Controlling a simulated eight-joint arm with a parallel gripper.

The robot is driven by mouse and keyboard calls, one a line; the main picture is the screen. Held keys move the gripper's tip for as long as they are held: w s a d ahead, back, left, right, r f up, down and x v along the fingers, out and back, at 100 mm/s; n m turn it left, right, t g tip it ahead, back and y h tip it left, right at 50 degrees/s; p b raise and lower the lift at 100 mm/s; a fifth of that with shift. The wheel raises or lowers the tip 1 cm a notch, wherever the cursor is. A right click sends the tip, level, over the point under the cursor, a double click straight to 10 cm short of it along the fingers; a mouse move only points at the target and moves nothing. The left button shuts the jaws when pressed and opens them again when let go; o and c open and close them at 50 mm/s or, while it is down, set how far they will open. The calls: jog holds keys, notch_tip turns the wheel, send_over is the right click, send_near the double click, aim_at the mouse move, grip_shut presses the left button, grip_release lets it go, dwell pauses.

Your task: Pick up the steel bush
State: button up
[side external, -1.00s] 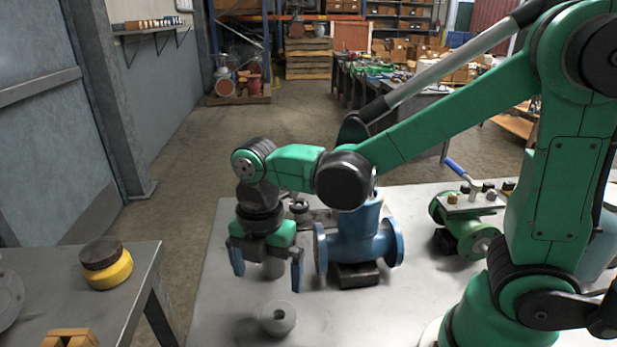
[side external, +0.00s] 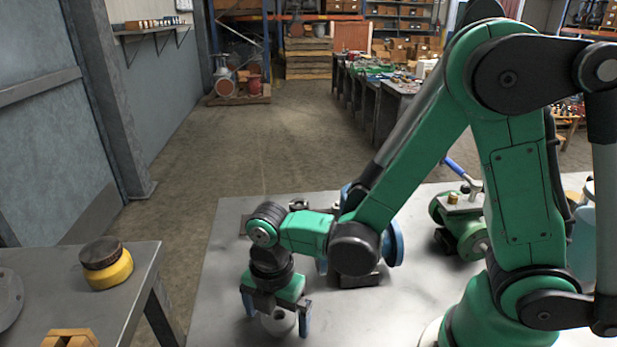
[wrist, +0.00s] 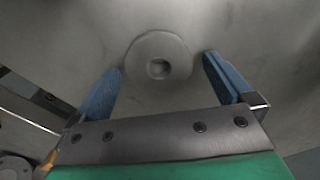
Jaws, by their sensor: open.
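The steel bush (side external: 279,323) is a short grey ring with a central hole. It stands on the grey metal table below my gripper (side external: 275,324), partly hidden by it in the side view. In the wrist view the bush (wrist: 159,56) lies just beyond and between the two blue fingertips of my gripper (wrist: 162,64). The fingers are apart, with a gap visible on each side of the bush. My gripper is open and holds nothing.
A blue flanged valve (side external: 393,243) stands behind my arm, partly hidden by it. A green valve (side external: 462,226) with a blue handle is to the right. A yellow jar (side external: 107,268) with a dark lid sits on the separate left bench. The table front left (side external: 225,290) is clear.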

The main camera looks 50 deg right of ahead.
jog(key=shift+c, duration=0.2)
jog(key=c, duration=1.4)
jog(key=shift+r, duration=0.1)
jog(key=shift+c, duration=0.2)
notch_tip(320, 180, up, 19)
jog(key=s+d+r+m, duration=0.1)
jog(key=d+m, duration=0.1)
jog(key=d, duration=0.3)
jog(key=d+r+m, duration=0.2)
jog(key=d, duration=0.4)
jog(key=s+d+r+m, duration=0.1)
jog(key=d+r+m, duration=0.1)
jog(key=d, duration=0.4)
jog(key=shift+s, duration=0.3)
